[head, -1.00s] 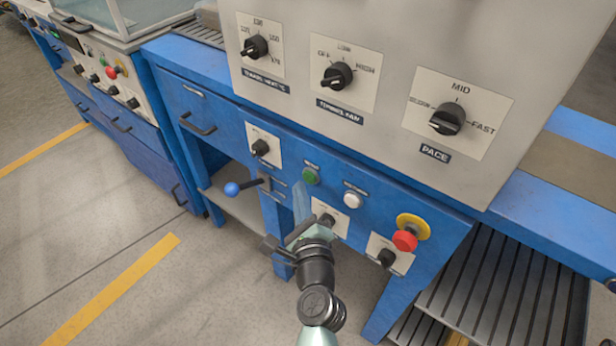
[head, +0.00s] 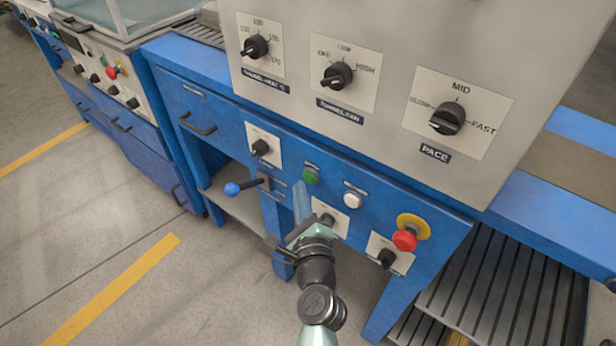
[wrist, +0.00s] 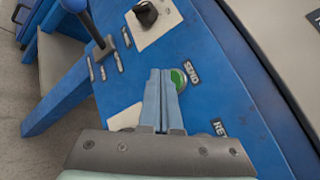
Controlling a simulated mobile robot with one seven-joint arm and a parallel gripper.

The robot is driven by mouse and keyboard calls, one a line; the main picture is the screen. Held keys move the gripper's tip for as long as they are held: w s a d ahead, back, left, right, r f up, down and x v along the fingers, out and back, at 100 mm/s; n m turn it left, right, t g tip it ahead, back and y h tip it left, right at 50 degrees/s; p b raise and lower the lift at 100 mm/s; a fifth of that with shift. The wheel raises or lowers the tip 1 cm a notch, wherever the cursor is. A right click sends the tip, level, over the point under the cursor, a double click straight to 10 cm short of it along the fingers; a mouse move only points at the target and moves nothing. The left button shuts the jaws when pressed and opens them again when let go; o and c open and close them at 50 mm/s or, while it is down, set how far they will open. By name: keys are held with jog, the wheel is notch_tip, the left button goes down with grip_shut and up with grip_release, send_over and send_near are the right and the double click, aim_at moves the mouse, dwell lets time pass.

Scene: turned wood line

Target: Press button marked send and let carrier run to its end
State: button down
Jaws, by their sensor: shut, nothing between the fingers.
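The send button is a round green button (head: 310,176) on the blue front panel. In the wrist view the green button (wrist: 178,79), with its label SEND (wrist: 191,73) beside it, shows just beyond and partly behind my fingertips. My gripper (head: 298,186) is shut and empty, its blue fingers together and pointing at the panel near the button. It also shows in the wrist view (wrist: 160,72). I cannot tell whether the fingertips touch the button. No carrier can be made out.
A white button (head: 352,200) sits to the right of the green one. A red stop button (head: 405,240) on a yellow base and a black knob (head: 387,258) are farther right. A blue-balled lever (head: 233,189) sticks out at left. The grey control box (head: 390,70) overhangs above.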

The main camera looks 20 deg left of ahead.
jog(key=shift+w+d, duration=0.15)
jog(key=shift+w, duration=0.2)
